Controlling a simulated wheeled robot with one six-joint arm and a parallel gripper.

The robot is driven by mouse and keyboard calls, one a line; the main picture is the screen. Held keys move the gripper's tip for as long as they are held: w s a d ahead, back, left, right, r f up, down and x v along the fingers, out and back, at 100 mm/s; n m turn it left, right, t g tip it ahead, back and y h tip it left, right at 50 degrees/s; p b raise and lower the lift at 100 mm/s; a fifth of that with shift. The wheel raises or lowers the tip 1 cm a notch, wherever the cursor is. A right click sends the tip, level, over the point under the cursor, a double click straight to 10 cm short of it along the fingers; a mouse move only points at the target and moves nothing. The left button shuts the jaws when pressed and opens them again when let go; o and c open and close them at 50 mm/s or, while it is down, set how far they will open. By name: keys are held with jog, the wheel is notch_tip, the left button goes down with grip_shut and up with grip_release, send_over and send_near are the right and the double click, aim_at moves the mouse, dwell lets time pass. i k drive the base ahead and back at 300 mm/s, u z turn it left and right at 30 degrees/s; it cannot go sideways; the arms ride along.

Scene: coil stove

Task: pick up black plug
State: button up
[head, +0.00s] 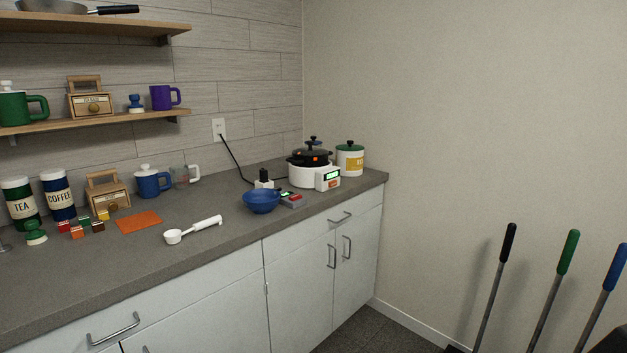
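A small black upright piece (264,175), which looks like the black plug, stands on or in a white block at the back of the counter, just behind the blue bowl. It is too small to tell how it sits in the block. A black cord (236,161) runs from the white wall outlet (219,128) down to the counter near that block. A dark end of the cord shows at the outlet. My gripper is not in view.
The blue bowl (262,201) and a small grey-red device (291,200) stand in front of the black piece. The white cooker (314,175) is to its right. A white scoop (192,230) lies front left. The front counter is mostly clear.

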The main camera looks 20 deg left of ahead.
aim_at(264, 174)
jog(key=z, duration=0.1)
jog(key=i, duration=2.45)
jog(key=u, duration=1.45)
jog(key=i, duration=1.05)
jog(key=u, duration=0.75)
